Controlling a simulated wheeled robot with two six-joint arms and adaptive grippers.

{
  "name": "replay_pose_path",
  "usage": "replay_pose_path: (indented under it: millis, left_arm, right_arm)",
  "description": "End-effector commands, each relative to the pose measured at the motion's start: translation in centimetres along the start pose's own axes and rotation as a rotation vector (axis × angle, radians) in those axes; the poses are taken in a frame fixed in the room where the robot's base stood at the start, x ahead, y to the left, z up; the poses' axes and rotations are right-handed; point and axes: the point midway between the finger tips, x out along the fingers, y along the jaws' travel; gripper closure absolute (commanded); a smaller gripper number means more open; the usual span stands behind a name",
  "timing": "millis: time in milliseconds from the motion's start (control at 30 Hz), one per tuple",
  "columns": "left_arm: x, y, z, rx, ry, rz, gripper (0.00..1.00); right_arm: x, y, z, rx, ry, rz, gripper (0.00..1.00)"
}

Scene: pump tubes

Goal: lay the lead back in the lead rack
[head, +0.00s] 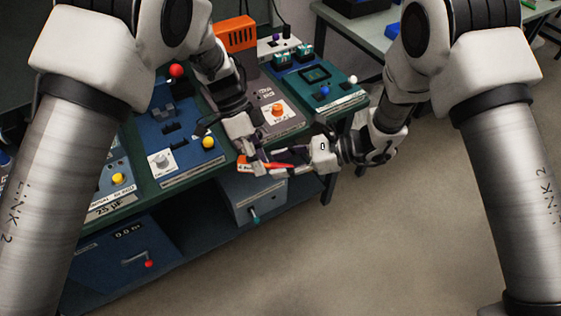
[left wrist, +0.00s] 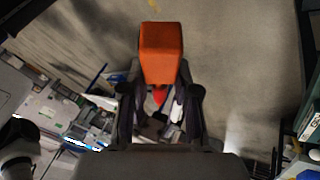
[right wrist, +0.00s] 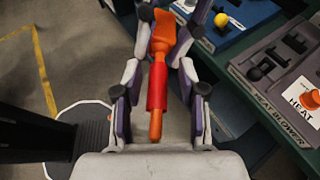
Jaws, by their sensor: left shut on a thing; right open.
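The lead (head: 279,165) has an orange block at one end, a red sleeve and a thin orange tip. My left gripper (head: 256,163) is shut on the lead near its orange block (left wrist: 161,55), which sticks out beyond the fingers in the left wrist view. My right gripper (head: 298,169) is open and faces the left one. In the right wrist view the red sleeve (right wrist: 157,85) and orange tip lie between its spread fingers. The lead is held in the air in front of the bench. I cannot tell for sure which thing is the lead rack.
The bench carries a blue panel with a yellow knob (head: 208,142), a heat blower panel with an orange knob (head: 278,109) and a teal unit (head: 318,85). An orange slotted box (head: 236,34) stands at the back. A grey box (head: 240,195) sits below. The floor at right is clear.

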Motion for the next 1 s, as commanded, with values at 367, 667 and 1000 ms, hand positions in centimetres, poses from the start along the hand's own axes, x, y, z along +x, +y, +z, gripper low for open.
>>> replay_pose_path:
  millis: [367, 667, 1000]
  left_arm:
    - [-0.01, 0.00, -0.01, 0.000, 0.000, 0.000, 1.00]
    - [-0.01, 0.00, -0.01, 0.000, 0.000, 0.000, 0.48]
    - [-0.11, -0.01, -0.01, 0.000, 0.000, 0.000, 0.40]
  right_arm:
    - [0.79, 0.05, -0.02, 0.001, 0.000, 0.000, 0.70]
    - [0.76, 0.04, 0.00, 0.000, 0.000, 0.001, 1.00]
    - [0.75, 0.04, 0.00, 0.000, 0.000, 0.001, 1.00]
